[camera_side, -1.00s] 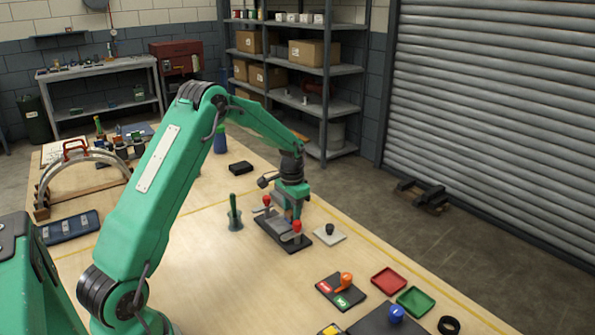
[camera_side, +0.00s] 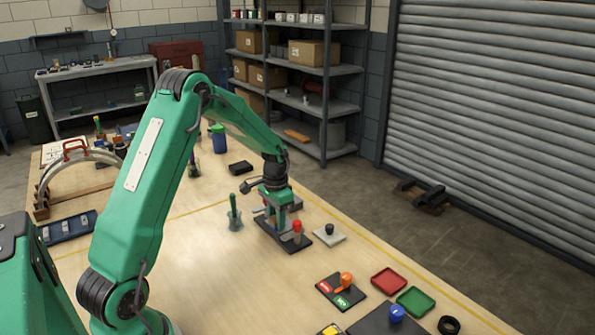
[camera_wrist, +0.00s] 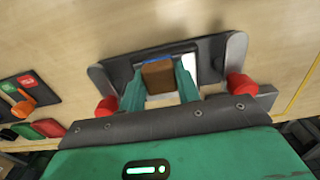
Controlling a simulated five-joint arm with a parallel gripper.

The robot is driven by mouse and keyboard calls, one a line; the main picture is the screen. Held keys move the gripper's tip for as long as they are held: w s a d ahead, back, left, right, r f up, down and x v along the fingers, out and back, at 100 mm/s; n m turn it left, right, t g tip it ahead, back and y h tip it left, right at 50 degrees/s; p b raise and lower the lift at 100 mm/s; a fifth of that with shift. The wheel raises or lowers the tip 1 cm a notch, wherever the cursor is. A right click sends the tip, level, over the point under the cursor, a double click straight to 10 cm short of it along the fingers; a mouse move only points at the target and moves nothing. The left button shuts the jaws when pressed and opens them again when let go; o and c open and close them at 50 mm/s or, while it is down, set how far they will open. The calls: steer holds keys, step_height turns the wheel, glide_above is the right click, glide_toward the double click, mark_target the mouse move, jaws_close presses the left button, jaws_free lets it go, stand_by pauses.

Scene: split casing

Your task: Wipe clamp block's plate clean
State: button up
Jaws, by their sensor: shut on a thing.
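The clamp block (camera_side: 297,242) sits on the table as a dark base with a red-tipped post showing at its near end. In the wrist view the clamp block (camera_wrist: 218,50) has a red knob on each side, and part of its pale, shiny plate (camera_wrist: 189,64) shows. My gripper (camera_wrist: 160,78) is shut on a brown block (camera_wrist: 158,75), held between its two green fingers over the plate. Whether the brown block touches the plate I cannot tell. In the side view my gripper (camera_side: 275,215) is over the clamp block, hiding its far part.
A green-handled tool in a grey holder (camera_side: 235,218) stands close left of the clamp block. A pale pad with a black knob (camera_side: 329,235) lies close right. An orange-lever switch board (camera_side: 342,290), a red tray (camera_side: 388,280) and a green tray (camera_side: 415,301) lie nearer.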

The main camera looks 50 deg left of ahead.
steer(key=shift+w, duration=2.65)
step_height(320, 180, up, 8)
steer(key=shift+r, duration=0.1)
